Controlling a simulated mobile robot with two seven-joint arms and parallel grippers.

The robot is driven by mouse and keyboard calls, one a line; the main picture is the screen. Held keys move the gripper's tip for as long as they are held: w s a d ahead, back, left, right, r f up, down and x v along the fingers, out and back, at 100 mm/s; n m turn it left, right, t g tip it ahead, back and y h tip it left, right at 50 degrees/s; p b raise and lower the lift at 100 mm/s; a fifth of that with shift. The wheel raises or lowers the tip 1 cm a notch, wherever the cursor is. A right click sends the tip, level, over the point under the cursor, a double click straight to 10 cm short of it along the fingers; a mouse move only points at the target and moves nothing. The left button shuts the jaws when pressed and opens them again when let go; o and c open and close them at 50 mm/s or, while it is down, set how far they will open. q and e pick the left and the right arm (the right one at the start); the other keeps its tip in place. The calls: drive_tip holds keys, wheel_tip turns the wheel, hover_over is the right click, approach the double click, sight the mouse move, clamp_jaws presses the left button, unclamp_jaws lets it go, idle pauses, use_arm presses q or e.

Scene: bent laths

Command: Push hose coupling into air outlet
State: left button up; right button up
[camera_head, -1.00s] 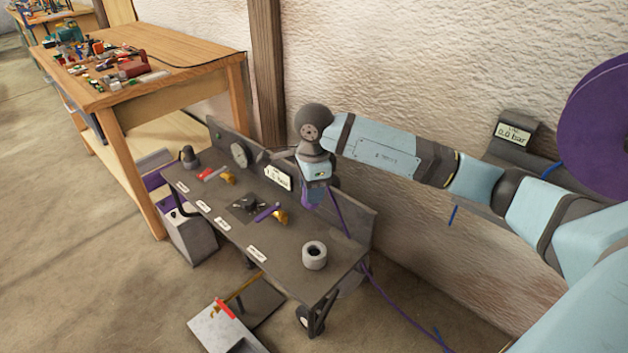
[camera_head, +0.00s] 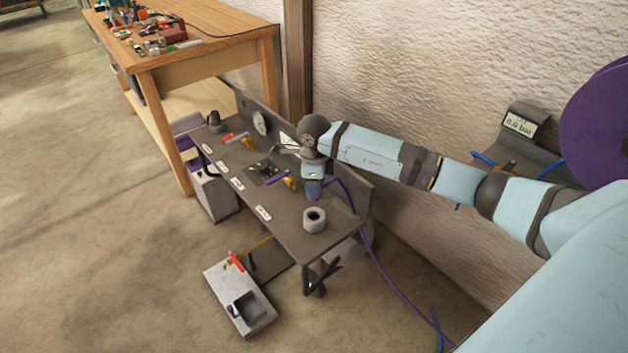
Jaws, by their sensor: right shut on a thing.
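My right gripper (camera_head: 313,188) points down over the right part of the dark bench (camera_head: 285,224). It is shut on the purple hose coupling (camera_head: 313,196), which is mostly hidden between the fingers. A purple hose (camera_head: 345,190) runs from there over the bench's right side and down to the floor. A brass fitting with a purple lever (camera_head: 290,183) sits on the bench just left of the gripper. I cannot tell for sure which fitting is the air outlet. My left gripper is not in view.
A panel (camera_head: 288,140) stands behind. A wooden workbench (camera_head: 190,50) is at the back left, and a purple reel (camera_head: 598,125) at the right.

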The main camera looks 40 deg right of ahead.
sight(314, 200)
wheel_tip(314, 200, down, 2)
drive_tip(key=shift+f+b, duration=0.25)
drive_tip(key=shift+b, duration=0.45)
wheel_tip(314, 200, down, 2)
drive_tip(key=shift+f+b, duration=0.25)
drive_tip(key=shift+b, duration=0.6)
drive_tip(key=shift+f+b, duration=0.4)
drive_tip(key=shift+f, duration=0.25)
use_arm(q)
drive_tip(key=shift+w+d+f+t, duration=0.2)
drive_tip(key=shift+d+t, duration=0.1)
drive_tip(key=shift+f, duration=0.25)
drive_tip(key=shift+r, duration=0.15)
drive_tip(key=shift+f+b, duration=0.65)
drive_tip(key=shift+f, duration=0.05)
use_arm(e)
drive_tip(key=shift+f, duration=1.1)
